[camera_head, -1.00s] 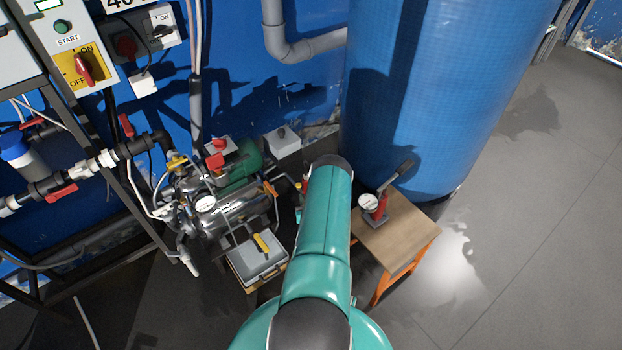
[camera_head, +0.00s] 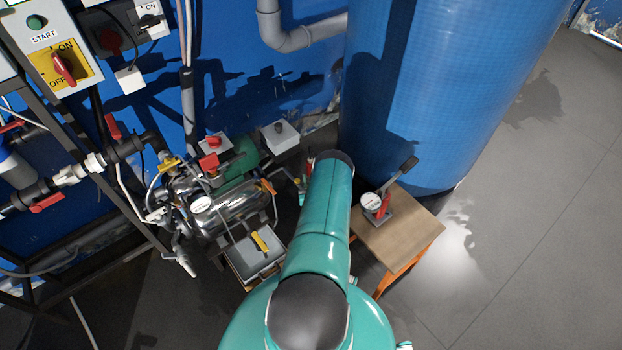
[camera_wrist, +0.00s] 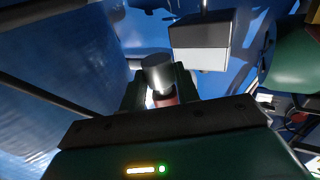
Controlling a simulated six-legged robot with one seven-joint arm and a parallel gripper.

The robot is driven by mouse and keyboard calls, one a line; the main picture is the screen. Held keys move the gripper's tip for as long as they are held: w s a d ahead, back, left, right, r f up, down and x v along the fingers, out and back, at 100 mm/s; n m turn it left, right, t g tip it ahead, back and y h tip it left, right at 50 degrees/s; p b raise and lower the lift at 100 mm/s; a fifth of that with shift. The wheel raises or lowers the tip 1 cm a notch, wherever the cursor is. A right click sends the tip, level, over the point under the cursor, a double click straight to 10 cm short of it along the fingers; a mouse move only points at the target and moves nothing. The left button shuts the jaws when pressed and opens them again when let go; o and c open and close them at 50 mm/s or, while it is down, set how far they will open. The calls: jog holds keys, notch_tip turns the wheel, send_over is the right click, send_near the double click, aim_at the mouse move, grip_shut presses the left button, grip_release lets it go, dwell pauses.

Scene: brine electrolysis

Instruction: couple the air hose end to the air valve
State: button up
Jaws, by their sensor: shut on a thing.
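In the wrist view my gripper (camera_wrist: 160,85) is shut on a silver cylindrical fitting with a reddish part below it, which I take for the air hose end (camera_wrist: 157,72). The fitting stands up between the dark fingers. In the head view my green arm hides the gripper and what it holds. The compressor (camera_head: 238,203), with a shiny tank and a gauge, stands left of the arm. A small orange handle (camera_head: 268,187) sits at its right end; I cannot tell whether this is the air valve. No coupling between the hose end and a valve is visible.
A wooden table (camera_head: 410,235) with a red-handled gauge device (camera_head: 378,204) stands right of my arm. A big blue tank (camera_head: 440,90) is behind it. Pipes with red-handled valves (camera_head: 115,127) are at left. A pale box (camera_wrist: 200,45) is beyond the fingers. Floor at right is clear.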

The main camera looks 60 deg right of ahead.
jog(key=shift+s+a+f, duration=0.1)
jog(key=shift+s+f, duration=0.05)
jog(key=shift+f, duration=2.8)
jog(key=shift+f, duration=1.1)
dwell(0.5)
jog(key=shift+r, duration=0.25)
dwell(1.3)
jog(key=shift+f, duration=0.1)
jog(key=o, duration=1.2)
jog(key=shift+s+f, duration=0.1)
jog(key=shift+s, duration=0.1)
